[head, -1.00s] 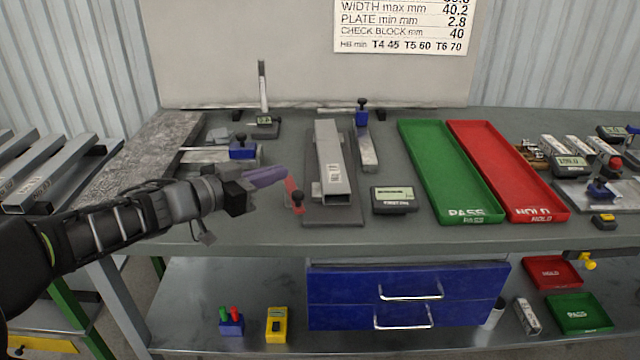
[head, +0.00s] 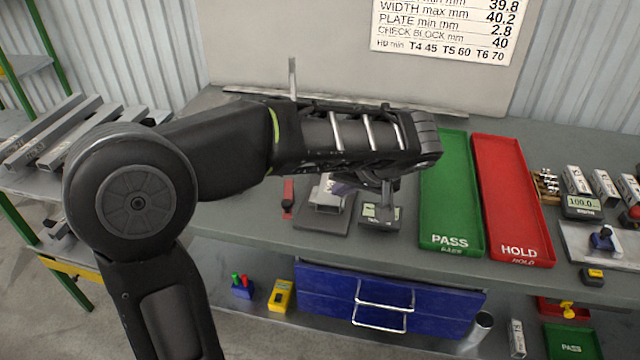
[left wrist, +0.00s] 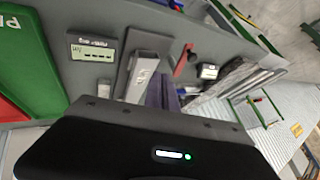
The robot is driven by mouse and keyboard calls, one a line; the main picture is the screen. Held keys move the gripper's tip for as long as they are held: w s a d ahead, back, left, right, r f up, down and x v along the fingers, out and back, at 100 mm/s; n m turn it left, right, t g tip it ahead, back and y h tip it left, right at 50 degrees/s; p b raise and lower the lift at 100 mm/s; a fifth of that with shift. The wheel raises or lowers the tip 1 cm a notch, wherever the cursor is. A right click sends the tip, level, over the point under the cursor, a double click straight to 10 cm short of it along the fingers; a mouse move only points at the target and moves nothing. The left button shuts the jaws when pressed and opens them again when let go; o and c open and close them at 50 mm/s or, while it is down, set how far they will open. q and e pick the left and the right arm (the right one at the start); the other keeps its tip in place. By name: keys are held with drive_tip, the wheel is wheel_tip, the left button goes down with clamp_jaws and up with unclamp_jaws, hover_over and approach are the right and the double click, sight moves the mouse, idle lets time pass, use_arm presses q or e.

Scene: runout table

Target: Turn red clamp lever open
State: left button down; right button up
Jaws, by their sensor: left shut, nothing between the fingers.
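The red clamp lever (head: 288,196) lies at the front left of a dark plate (head: 308,219) that carries a grey square tube (head: 326,196). The lever also shows in the left wrist view (left wrist: 182,62), apart from my gripper. My left gripper (head: 343,187) is over the tube, to the right of the lever in the head view. Its purple fingers also show in the left wrist view (left wrist: 161,92); they are shut and empty. My left arm hides the back of the tube and its clamp. My right gripper is not in view.
A small display gauge (head: 380,217) stands right of the plate, close to my left wrist. Green PASS (head: 452,246) and red HOLD (head: 520,255) trays lie further right.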

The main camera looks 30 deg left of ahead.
use_arm(q)
drive_tip(key=shift+s+d+r+g, duration=0.2)
drive_tip(key=shift+s+d+g, duration=0.05)
drive_tip(key=shift+s, duration=0.2)
drive_tip(key=shift+s+d+r+g, duration=0.15)
drive_tip(key=shift+s+d+g, duration=0.1)
drive_tip(key=shift+s, duration=0.2)
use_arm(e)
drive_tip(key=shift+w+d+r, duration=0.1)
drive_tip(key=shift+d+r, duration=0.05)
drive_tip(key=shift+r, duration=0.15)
